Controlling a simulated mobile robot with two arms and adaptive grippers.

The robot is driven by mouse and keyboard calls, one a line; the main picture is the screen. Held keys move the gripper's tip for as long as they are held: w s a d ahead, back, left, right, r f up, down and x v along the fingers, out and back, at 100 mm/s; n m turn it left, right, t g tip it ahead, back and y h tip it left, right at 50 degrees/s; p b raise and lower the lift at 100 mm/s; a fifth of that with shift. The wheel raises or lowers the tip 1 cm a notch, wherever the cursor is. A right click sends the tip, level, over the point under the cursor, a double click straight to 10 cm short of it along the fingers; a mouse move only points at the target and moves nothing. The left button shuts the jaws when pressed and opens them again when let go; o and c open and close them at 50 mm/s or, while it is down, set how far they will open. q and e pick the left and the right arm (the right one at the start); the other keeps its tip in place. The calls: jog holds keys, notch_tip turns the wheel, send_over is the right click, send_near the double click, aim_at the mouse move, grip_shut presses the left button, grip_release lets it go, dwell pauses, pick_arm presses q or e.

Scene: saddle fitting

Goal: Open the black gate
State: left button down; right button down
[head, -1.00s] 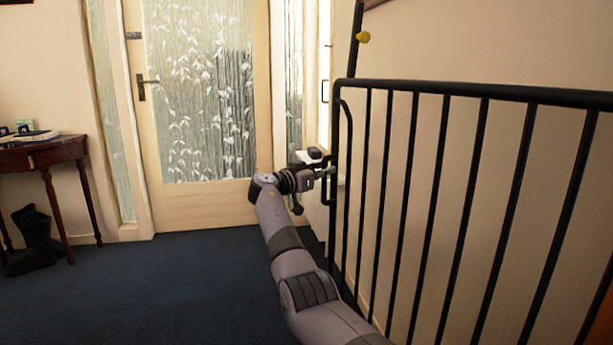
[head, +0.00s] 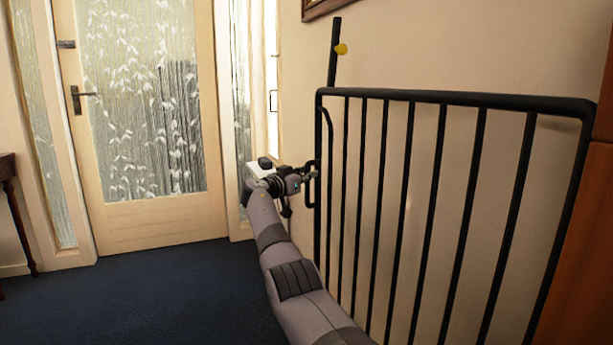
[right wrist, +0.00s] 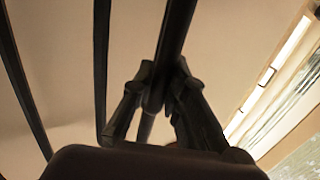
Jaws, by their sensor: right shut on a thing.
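The black gate (head: 455,99) is a barred metal panel, upright, standing along the cream wall on the right of the head view. Its free-looking left edge has a small black handle loop (head: 308,195) at mid height. My right gripper (head: 308,174) is at that left edge, at the handle. In the right wrist view, its two fingers (right wrist: 163,85) are shut on a black bar of the gate (right wrist: 176,35), one finger on each side. My left gripper is not in view.
A cream door with patterned glass (head: 140,110) stands at the back left. Blue carpet (head: 170,290) lies clear on the left. A brown wooden piece (head: 585,250) stands at the far right, close to the gate's right end. A dark wooden table leg (head: 22,230) shows at the left.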

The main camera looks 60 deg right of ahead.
jog(key=c, duration=1.6)
grip_release()
jog(key=shift+o, duration=0.2)
jog(key=w+a, duration=0.2)
jog(key=a, duration=0.9)
jog(key=shift+a, duration=0.4)
